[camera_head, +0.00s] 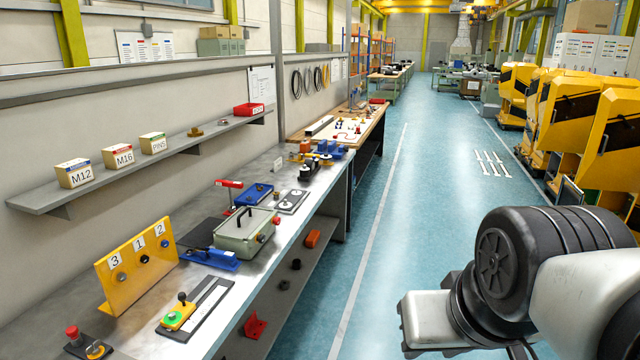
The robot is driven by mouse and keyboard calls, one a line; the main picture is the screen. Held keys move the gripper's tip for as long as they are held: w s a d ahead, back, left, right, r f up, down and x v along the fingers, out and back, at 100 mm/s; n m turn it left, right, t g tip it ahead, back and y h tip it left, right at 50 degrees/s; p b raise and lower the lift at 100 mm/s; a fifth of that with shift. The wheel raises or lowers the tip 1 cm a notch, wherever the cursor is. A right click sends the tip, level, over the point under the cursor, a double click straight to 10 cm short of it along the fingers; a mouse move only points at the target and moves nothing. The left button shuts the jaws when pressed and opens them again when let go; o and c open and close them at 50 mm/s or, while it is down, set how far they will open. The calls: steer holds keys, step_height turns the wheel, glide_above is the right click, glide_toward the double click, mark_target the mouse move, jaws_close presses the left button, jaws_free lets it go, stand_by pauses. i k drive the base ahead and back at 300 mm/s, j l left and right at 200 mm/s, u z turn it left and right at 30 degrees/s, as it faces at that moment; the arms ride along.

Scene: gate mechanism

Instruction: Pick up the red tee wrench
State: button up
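The red tee wrench (229,184) stands upright on the workbench, left of the picture's middle. Its red crossbar is on top and a dark shaft runs down behind the grey-green box. The foot of the shaft is partly hidden. My arm fills the lower right of the picture, over the floor and well apart from the bench. My gripper is not in view.
The wrench stands among a grey-green box (244,234), a blue tray (254,194) and a blue clamp-like device (210,259). A yellow numbered panel (137,266) is at the left. A wall shelf (140,165) hangs above. The aisle floor (400,200) is clear.

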mark_target(229, 184)
steer(key=i+l+z, duration=0.1)
steer(key=i, duration=0.6)
steer(key=i+l+z, duration=0.15)
steer(key=i, duration=0.6)
steer(key=i+u, duration=0.15)
steer(key=i, duration=0.35)
steer(key=i+l+u, duration=0.2)
steer(key=i, duration=0.3)
steer(key=i+u, duration=0.15)
steer(key=i, duration=0.35)
steer(key=i+u, duration=0.25)
steer(key=u, duration=0.2)
steer(key=i+u, duration=0.25)
steer(key=u, duration=0.2)
steer(key=i+l+u, duration=0.15)
steer(key=u, duration=0.3)
steer(key=i+l+u, duration=0.25)
steer(key=u, duration=0.2)
